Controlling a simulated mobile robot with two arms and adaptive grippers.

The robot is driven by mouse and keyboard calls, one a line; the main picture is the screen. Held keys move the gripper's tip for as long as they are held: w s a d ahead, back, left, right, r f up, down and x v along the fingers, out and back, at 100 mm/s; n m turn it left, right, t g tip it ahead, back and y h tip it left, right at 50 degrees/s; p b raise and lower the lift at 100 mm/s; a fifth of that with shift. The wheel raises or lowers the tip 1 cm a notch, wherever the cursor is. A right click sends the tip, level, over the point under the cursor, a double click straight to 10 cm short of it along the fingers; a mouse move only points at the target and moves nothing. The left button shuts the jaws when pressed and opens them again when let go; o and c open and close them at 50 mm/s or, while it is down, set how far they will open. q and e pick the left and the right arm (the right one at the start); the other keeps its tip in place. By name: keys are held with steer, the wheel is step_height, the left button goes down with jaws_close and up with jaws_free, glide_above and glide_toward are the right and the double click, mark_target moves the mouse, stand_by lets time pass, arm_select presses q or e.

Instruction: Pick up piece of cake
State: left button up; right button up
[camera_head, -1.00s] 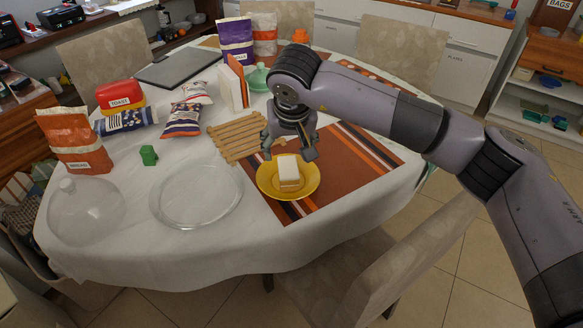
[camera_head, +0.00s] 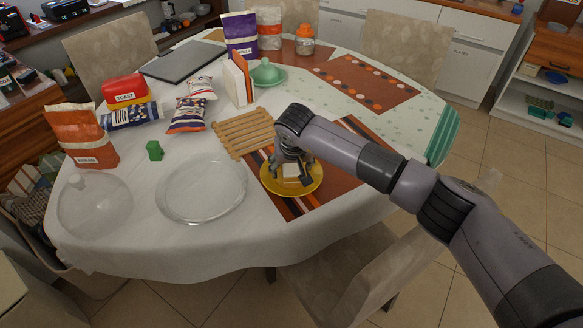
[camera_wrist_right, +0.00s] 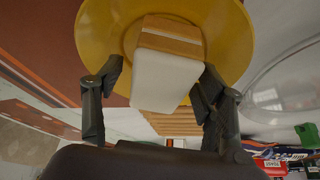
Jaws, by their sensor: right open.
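The piece of cake (camera_head: 291,171) sits on a yellow plate (camera_head: 312,186) on the striped placemat, partly hidden by my right gripper (camera_head: 294,172). In the right wrist view the cake (camera_wrist_right: 168,65) shows a white face and light brown layers. There my open right gripper (camera_wrist_right: 158,95) has one finger on each side of the cake's white end. I cannot tell whether the fingers touch it. The yellow plate (camera_wrist_right: 105,30) lies behind the cake. My left gripper is not in view.
A wooden slatted rack (camera_head: 243,131) lies behind the plate. A clear glass plate (camera_head: 202,190) and a glass dome (camera_head: 95,205) stand to the left, near a green block (camera_head: 154,150). A chair (camera_head: 360,270) stands at the table's front edge.

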steer(key=shift+f, duration=0.1)
steer(key=c, duration=1.3)
steer(key=shift+w, duration=0.1)
step_height(320, 180, up, 20)
steer(key=shift+r+b, duration=0.1)
steer(key=shift+b, duration=0.95)
